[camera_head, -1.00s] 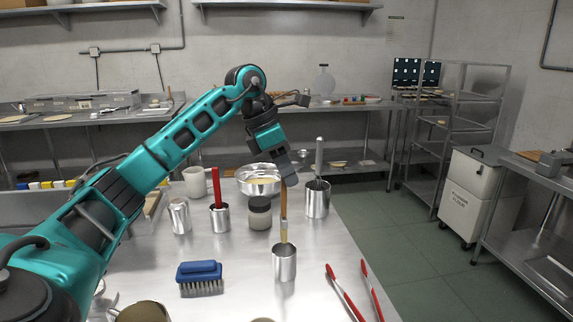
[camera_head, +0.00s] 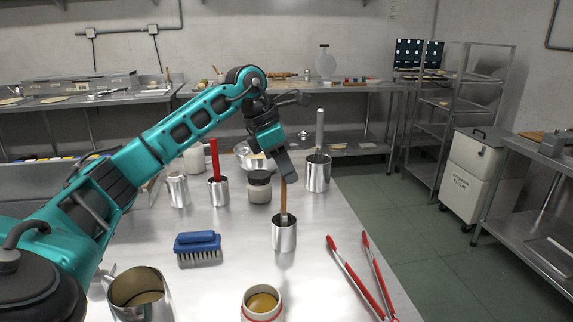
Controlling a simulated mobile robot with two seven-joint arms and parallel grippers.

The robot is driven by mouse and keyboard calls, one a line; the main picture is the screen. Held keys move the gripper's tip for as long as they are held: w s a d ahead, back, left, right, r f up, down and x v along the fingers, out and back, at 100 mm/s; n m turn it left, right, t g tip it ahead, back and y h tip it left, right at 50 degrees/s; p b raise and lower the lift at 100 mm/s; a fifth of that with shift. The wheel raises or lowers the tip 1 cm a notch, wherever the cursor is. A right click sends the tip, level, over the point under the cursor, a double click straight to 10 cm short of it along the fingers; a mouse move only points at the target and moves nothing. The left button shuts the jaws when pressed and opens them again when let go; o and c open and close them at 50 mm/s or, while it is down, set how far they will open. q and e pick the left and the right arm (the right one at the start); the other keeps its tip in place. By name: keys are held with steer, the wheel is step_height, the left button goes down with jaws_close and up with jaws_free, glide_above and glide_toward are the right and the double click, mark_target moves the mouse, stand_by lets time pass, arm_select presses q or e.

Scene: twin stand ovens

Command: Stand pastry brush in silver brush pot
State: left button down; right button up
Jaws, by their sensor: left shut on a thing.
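The pastry brush (camera_head: 283,202) has a brown wooden handle and stands nearly upright. Its lower end, bristles included, is hidden inside the silver brush pot (camera_head: 284,238), a small metal cup on the steel table. My left gripper (camera_head: 288,176) is shut on the top of the handle, above the pot. I cannot tell whether the brush touches the pot's bottom. My right gripper is not in view.
A blue scrubbing brush (camera_head: 198,246) lies left of the pot, and red tongs (camera_head: 358,275) lie to the right. Behind stand a dark-lidded jar (camera_head: 259,188), a pot with a red-handled tool (camera_head: 218,190) and a larger metal pot (camera_head: 317,174). A cup (camera_head: 262,304) stands in front.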

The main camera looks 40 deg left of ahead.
arm_select(q)
steer(key=shift+f, duration=0.1)
steer(key=c, duration=0.8)
jaws_free()
steer(key=shift+c, duration=0.2)
steer(key=p+v, duration=0.2)
steer(key=v, duration=1.1)
steer(key=shift+f, duration=0.1)
